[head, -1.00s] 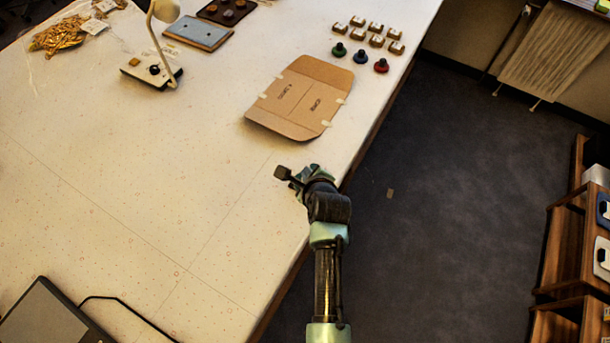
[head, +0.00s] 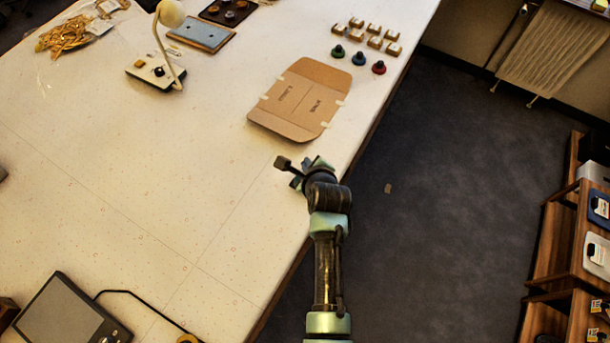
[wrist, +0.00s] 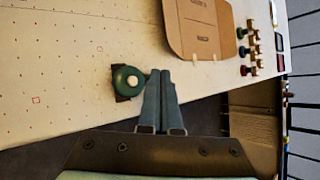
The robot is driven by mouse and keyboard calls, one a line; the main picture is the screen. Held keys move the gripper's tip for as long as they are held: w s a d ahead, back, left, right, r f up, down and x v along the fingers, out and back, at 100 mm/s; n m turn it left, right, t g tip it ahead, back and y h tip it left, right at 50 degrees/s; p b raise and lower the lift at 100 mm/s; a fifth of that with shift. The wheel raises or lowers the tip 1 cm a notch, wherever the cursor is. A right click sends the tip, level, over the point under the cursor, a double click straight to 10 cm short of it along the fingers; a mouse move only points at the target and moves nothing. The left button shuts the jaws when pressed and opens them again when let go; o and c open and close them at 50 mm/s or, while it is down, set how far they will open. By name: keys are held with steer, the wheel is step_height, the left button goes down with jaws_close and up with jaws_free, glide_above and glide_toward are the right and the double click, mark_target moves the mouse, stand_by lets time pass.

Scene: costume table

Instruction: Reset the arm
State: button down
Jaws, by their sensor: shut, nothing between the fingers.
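My gripper shows in the head view (head: 314,166) at the end of my arm, above the table near its right edge. In the wrist view its two grey-teal fingers (wrist: 160,76) are together, with nothing between them. A dark green disc with a pale centre (wrist: 127,80) shows just left of the fingers, over a dark square. I cannot tell whether it is apart from my gripper. The open cardboard piece (head: 299,101) lies flat on the table beyond my gripper, clear of it.
Green, blue and red knobbed pieces (head: 358,59) and several small blocks (head: 375,42) stand beyond the cardboard. A white lamp (head: 154,73) stands at the upper left, a dark tablet-like device (head: 62,312) at the lower left. Shelves (head: 560,235) stand right. The white table (head: 130,170) is bare left of my gripper.

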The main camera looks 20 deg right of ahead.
stand_by(0.5)
steer(key=w+a+r+n+t+b, duration=0.25)
steer(key=r+n, duration=0.25)
steer(key=r, duration=0.6)
steer(key=w+a+r+n+t+b, duration=0.1)
steer(key=w+a+r+n+t, duration=0.2)
steer(key=r, duration=0.7)
steer(key=w+a+r+n+t+b, duration=0.1)
steer(key=w+r+n+t+b, duration=0.15)
steer(key=r+n, duration=0.6)
steer(key=s+a+r+n+t+b, duration=0.1)
steer(key=s+a+r+n+t, duration=0.15)
steer(key=r, duration=0.75)
steer(key=s+a+r+n+t+b, duration=0.1)
steer(key=s+a+r+n+t, duration=0.2)
steer(key=r, duration=0.7)
steer(key=s+a+r+n+t+b, duration=0.1)
steer(key=s+a+r+n+t, duration=0.1)
steer(key=s+r, duration=0.3)
steer(key=s+a+r+n+t+y+b, duration=0.1)
steer(key=s+a+r+n+t, duration=0.1)
steer(key=s+r+n, duration=0.3)
steer(key=s+t, duration=0.1)
steer(key=s, duration=0.2)
steer(key=shift+s+r+y, duration=0.3)
steer(key=shift+s, duration=0.05)
steer(key=shift+a, duration=0.1)
